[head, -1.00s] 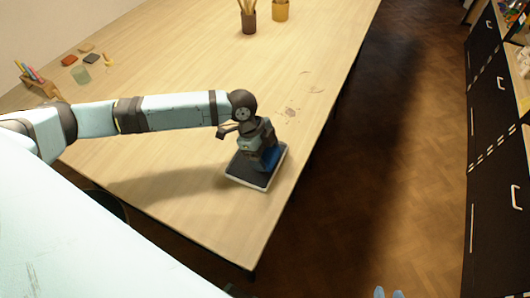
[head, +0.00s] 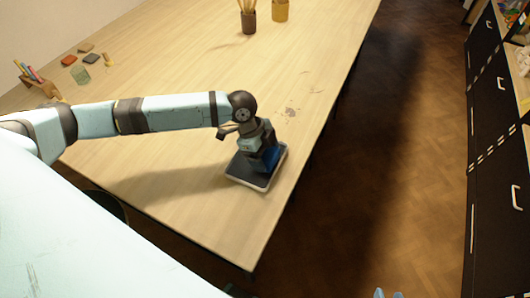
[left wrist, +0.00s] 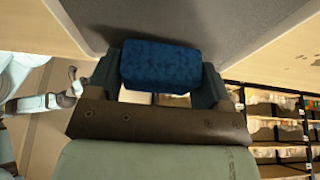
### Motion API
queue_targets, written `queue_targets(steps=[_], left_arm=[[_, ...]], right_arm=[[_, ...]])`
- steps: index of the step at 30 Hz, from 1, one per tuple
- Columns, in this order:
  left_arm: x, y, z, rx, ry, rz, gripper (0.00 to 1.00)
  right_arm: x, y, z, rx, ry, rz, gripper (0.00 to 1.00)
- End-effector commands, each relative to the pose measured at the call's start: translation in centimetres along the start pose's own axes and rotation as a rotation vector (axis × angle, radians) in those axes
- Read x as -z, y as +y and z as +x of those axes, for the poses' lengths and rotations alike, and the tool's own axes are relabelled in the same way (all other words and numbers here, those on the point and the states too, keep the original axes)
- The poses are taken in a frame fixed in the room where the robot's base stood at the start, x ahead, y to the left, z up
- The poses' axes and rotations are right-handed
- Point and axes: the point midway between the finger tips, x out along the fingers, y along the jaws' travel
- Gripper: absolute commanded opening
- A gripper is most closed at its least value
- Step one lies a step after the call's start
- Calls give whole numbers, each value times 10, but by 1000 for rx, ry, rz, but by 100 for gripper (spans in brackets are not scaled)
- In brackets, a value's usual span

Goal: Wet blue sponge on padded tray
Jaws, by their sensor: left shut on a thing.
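The blue sponge (head: 272,158) is held in my left gripper (head: 264,155) over the right part of the padded tray (head: 243,170). The tray has a dark pad and a pale rim, and lies near the table's right edge. In the left wrist view the sponge (left wrist: 160,66) sits between both fingers, against the grey pad (left wrist: 200,22). I cannot tell whether it rests on the pad or hangs just above it. Two pale blue tips of my right gripper (head: 388,293) show at the bottom edge; whether it is open is unclear.
The wooden table (head: 190,200) is mostly clear around the tray. Two brown cups (head: 280,10) stand at the back. Dark drawers (head: 495,130) line the right, across open floor.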

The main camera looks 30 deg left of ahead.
Motion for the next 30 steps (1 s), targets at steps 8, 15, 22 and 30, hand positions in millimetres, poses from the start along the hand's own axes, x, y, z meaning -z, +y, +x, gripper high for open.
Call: queue_targets(steps=[8,15,22,30], left_arm=[[-1,0,4,0,0,0,55],[-2,0,6,0,0,0,55],[-3,0,7,0,0,0,55],[-3,0,6,0,0,0,55]], right_arm=[[2,-1,0,2,5,0,38],[2,-2,0,4,6,0,38],[1,-2,0,4,5,0,38],[0,-2,0,3,1,0,38]])
